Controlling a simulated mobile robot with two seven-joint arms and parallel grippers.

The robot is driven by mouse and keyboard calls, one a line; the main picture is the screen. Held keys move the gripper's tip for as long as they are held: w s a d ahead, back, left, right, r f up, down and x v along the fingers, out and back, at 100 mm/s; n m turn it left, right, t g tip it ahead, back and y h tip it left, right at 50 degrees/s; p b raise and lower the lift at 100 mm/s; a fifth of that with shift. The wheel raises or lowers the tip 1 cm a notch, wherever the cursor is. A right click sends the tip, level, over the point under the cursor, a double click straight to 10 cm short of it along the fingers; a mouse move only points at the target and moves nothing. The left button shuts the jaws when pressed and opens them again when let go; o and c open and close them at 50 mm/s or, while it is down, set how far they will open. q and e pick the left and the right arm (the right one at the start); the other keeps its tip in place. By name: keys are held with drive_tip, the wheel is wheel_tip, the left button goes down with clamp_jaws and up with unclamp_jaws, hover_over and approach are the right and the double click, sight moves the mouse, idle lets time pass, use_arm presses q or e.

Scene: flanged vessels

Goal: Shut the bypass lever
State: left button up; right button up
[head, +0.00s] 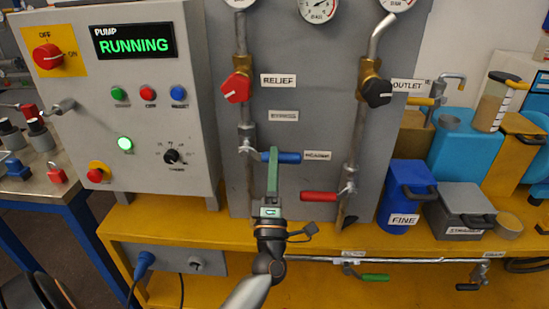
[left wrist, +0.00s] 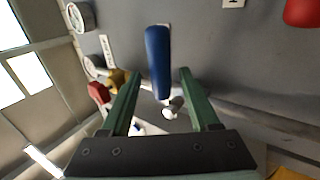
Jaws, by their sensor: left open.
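My left gripper (head: 272,155) is open in front of the grey panel. Its green fingers stand at a blue lever handle (head: 289,157), which lies level on the left pipe. In the left wrist view the blue handle (left wrist: 157,60) shows between and beyond the two open fingers (left wrist: 160,85); I see no grip on it. A small label (head: 317,156) beside the handle is too blurred to read surely. A red lever handle (head: 319,197) points left from the right pipe. My right gripper is not in view.
Above are a red relief knob (head: 237,88) and a black outlet knob (head: 377,93). The pump box (head: 150,100) reads RUNNING at left. A green lever (head: 375,277) is under the yellow bench edge. A blue container (head: 404,195) and grey box (head: 462,210) stand right.

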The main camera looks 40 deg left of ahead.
use_arm(q)
drive_tip(key=b+v, duration=0.1)
drive_tip(key=v, duration=0.9)
drive_tip(key=shift+s+f, duration=0.15)
drive_tip(key=shift+s, duration=0.15)
drive_tip(key=shift+d, duration=0.1)
